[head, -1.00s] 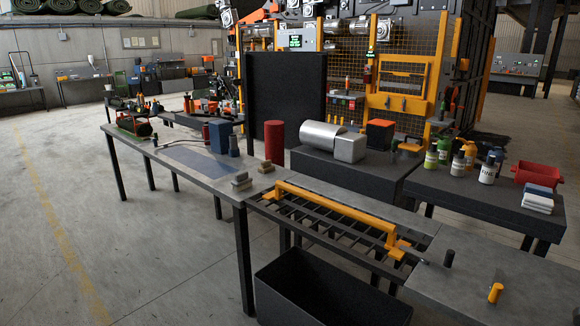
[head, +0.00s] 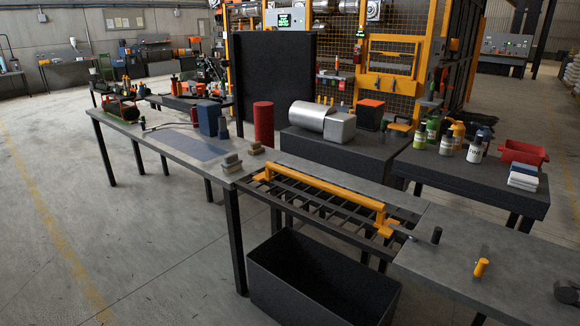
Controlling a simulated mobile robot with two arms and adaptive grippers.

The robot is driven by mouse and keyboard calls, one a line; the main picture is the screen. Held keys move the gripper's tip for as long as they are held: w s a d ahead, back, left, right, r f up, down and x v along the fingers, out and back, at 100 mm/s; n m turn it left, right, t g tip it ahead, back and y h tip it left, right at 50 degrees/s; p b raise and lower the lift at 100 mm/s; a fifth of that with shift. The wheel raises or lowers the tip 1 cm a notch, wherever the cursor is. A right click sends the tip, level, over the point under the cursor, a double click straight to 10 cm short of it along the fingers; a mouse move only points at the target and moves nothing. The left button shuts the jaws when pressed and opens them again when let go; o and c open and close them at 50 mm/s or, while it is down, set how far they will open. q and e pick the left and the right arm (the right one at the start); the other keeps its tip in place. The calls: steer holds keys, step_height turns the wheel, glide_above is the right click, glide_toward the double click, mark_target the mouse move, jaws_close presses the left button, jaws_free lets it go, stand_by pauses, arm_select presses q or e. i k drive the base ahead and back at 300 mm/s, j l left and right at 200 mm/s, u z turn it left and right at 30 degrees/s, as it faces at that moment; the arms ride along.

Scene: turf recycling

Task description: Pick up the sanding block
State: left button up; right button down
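Two small grey and tan blocks lie close together on the grey workbench (head: 180,140), near its middle by the slatted section. The nearer one (head: 232,161) looks like a sanding block with a grey top. The other (head: 256,149) is a little behind it and to the right. They are small, so I cannot tell for certain which is the sanding block. Neither of my grippers shows in the head view.
A yellow bar (head: 330,198) spans the slatted section, with an open black bin (head: 310,285) on the floor below. A blue box (head: 208,118) and a red cylinder (head: 263,124) stand behind the blocks. Open floor lies at the left.

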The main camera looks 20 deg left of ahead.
mark_target(256, 147)
steer(key=i+j+z, duration=0.1)
steer(key=i+j, duration=0.55)
steer(key=j, duration=0.25)
steer(key=i+j+z, duration=0.15)
steer(key=i+j, duration=0.2)
steer(key=j, duration=0.1)
